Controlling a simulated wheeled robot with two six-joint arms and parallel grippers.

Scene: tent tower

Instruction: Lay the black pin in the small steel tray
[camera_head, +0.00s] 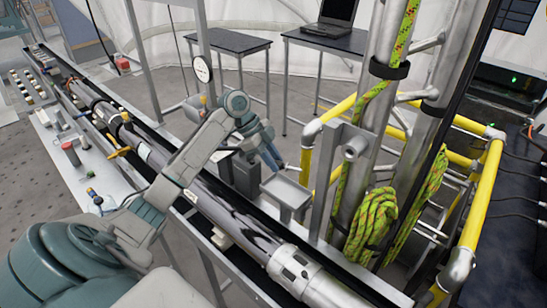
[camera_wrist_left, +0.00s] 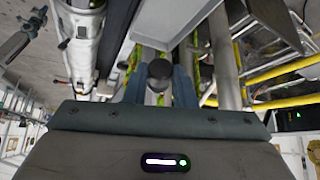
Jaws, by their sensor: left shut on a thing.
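The small steel tray (camera_head: 287,191) is a shallow grey tray beside the long tube, left of the upright poles in the head view. My left gripper (camera_head: 276,160) is just above and behind the tray in that view, fingers pointing down. In the left wrist view, the gripper (camera_wrist_left: 158,92) is shut on the black pin (camera_wrist_left: 160,72); its dark round end shows between the blue-grey fingers. The rest of the pin is hidden, and I cannot make it out in the head view. My right gripper is not in view.
A long silver and black tube (camera_head: 230,213) runs diagonally along a bench. Metal poles with green rope (camera_head: 372,225) stand close right of the tray, inside a yellow railing (camera_head: 483,195). Two dark tables (camera_head: 228,42) stand behind, one with a laptop (camera_head: 332,18).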

